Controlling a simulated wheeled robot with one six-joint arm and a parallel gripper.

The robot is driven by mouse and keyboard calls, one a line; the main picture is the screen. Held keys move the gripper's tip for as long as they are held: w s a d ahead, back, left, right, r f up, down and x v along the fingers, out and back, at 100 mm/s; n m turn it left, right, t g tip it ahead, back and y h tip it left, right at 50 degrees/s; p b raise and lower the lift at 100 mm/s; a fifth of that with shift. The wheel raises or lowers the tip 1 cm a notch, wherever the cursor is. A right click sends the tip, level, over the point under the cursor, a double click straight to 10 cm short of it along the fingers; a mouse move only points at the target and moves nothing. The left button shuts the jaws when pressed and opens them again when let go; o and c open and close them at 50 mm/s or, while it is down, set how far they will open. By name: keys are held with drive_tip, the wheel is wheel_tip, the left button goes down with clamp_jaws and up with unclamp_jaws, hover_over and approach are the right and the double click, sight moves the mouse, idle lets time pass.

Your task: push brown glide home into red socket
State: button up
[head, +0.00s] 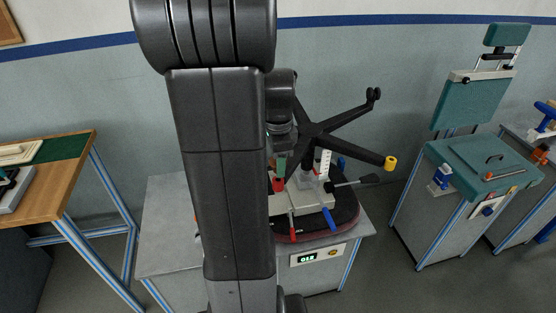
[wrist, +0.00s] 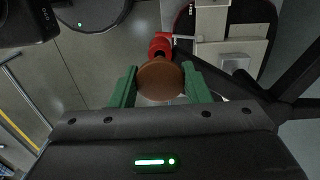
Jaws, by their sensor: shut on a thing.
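The brown glide (wrist: 160,82) shows in the wrist view as a round disc between the green fingers of my gripper (wrist: 160,74), which is shut on it. The red socket (wrist: 160,46) is directly beyond the glide, in line with it. The glide covers part of the socket, and I cannot tell how deep its stem sits. In the head view the red socket (head: 278,185) shows just below a green finger of my gripper (head: 280,164). My own arm hides much of that area, and the glide cannot be made out there.
The upturned black chair base (head: 318,134) spreads its legs over the grey bench (head: 160,215); one leg ends in a yellow socket (head: 390,163). A clamp fixture with a red handle (head: 292,228) and a blue handle (head: 329,218) stands in front. A wooden table (head: 55,190) is at left.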

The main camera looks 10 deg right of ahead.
drive_tip(key=shift+f+b, duration=1.05)
drive_tip(key=shift+f, duration=0.65)
drive_tip(key=o, duration=1)
drive_tip(key=shift+r, duration=0.1)
wheel_tip(320, 180, up, 14)
